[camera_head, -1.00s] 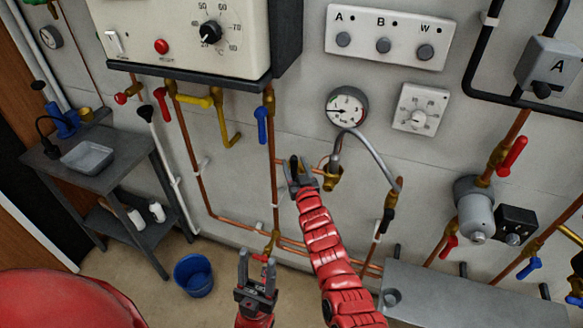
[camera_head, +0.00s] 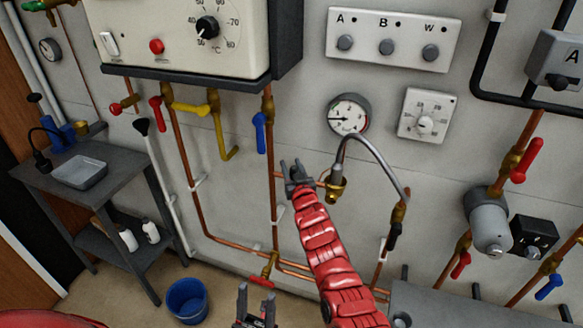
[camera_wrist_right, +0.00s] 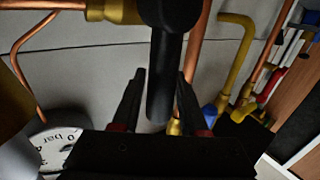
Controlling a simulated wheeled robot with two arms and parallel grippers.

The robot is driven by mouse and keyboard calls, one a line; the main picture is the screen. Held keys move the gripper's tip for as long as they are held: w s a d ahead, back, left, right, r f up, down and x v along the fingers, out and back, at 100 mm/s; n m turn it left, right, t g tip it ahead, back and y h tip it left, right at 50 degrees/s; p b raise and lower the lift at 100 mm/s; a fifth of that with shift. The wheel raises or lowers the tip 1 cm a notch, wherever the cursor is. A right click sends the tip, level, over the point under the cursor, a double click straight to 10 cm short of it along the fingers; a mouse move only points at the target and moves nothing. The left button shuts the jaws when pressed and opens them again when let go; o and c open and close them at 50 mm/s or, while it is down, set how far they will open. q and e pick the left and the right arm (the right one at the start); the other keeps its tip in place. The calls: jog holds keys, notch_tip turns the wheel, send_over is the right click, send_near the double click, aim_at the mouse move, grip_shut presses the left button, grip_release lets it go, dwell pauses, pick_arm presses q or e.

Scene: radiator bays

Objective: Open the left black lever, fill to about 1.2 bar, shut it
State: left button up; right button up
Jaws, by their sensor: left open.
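The left black lever (camera_wrist_right: 165,70) hangs between the fingers of my right gripper (camera_wrist_right: 160,88) in the right wrist view, beside a brass valve (camera_wrist_right: 112,10). A gap shows on one side of the lever; contact on the other is unclear. In the head view my right gripper (camera_head: 293,168) has its fingers apart, left of the hose's brass fitting (camera_head: 336,188), and mostly hides the lever. The pressure gauge (camera_head: 348,115) is above right; its needle points left, exact reading too small to tell. My left gripper (camera_head: 257,300) is open and empty at the bottom edge.
A grey hose (camera_head: 375,150) arches to a second valve whose black lever (camera_head: 394,236) points down. A blue lever (camera_head: 260,132) is above left of my right gripper. A blue bucket (camera_head: 187,300) and a grey bench (camera_head: 105,185) stand at left.

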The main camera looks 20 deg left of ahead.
grip_shut()
dwell(1.1)
